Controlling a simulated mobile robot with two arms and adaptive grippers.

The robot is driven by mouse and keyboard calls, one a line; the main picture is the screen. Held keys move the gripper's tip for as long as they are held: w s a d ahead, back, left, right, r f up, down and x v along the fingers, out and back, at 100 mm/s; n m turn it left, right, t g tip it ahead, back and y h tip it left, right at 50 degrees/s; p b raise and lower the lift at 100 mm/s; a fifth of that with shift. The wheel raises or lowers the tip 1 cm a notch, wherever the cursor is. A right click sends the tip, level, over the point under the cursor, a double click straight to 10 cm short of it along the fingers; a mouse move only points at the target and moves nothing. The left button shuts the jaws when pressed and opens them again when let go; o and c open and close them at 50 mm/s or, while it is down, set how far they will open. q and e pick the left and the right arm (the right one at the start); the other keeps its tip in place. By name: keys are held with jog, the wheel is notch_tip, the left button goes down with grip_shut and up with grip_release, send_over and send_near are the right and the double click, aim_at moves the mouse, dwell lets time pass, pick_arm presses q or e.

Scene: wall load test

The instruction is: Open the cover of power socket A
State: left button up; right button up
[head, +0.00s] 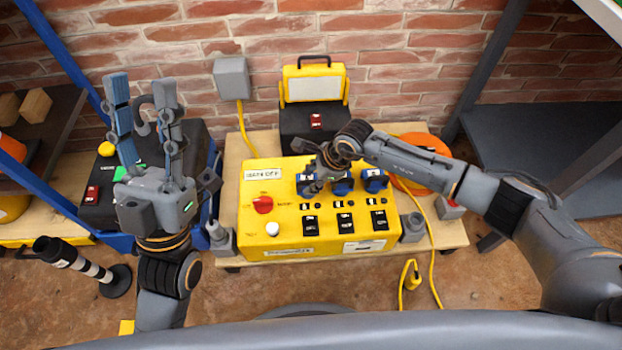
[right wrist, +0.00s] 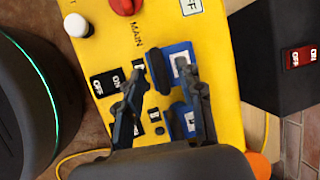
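A yellow power box (head: 253,225) stands on a wooden pallet, with a row of blue sockets on its top. The leftmost blue socket (head: 305,186), nearest the red knob, is partly hidden by my right gripper; I cannot read a letter on it. My right gripper (head: 316,178) is over this socket. In the right wrist view its fingers (right wrist: 164,72) are apart, with the blue socket and a dark blue bar (right wrist: 157,71) showing between them. Contact and the cover's state are unclear. My left gripper (head: 141,83) is raised at the left, open and empty.
The box also bears a red knob (head: 262,204), a white button (head: 272,229) and black switches (head: 345,221). A yellow work lamp (head: 314,84) on a black case stands behind. A blue-framed shelf is left, a grey shelf (head: 550,135) right. A yellow cable hangs at the front.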

grip_shut()
dwell(0.4)
